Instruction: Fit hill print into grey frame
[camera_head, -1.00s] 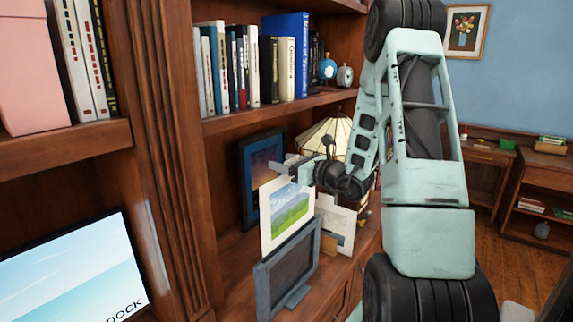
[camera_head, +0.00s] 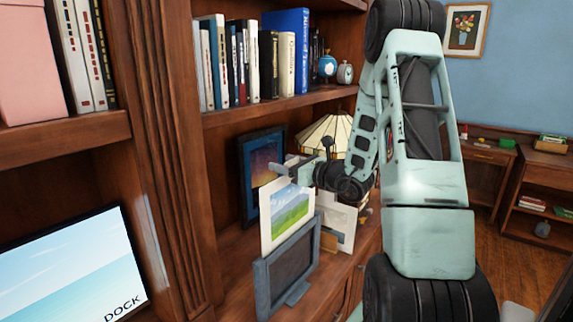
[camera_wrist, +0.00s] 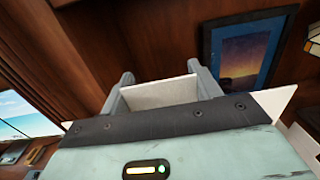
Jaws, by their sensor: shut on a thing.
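The hill print (camera_head: 290,211), a white-bordered picture of a green hill under blue sky, stands nearly upright over the grey frame (camera_head: 262,291). The grey frame stands on the lower bookcase shelf, with a dark panel and a foot showing. The print's lower edge meets the frame's top edge in the picture; I cannot tell whether it is in the slot or behind it. My gripper (camera_head: 289,168) is shut on the print's upper part. In the wrist view my two fingers (camera_wrist: 160,84) flank the print's pale sheet (camera_wrist: 160,94).
A dark blue frame with a sunset picture (camera_head: 263,181) stands behind, close to my gripper; it also shows in the wrist view (camera_wrist: 240,60). Other pale prints (camera_head: 340,218) and a lamp (camera_head: 327,132) stand right. A book-filled shelf (camera_head: 270,117) hangs above.

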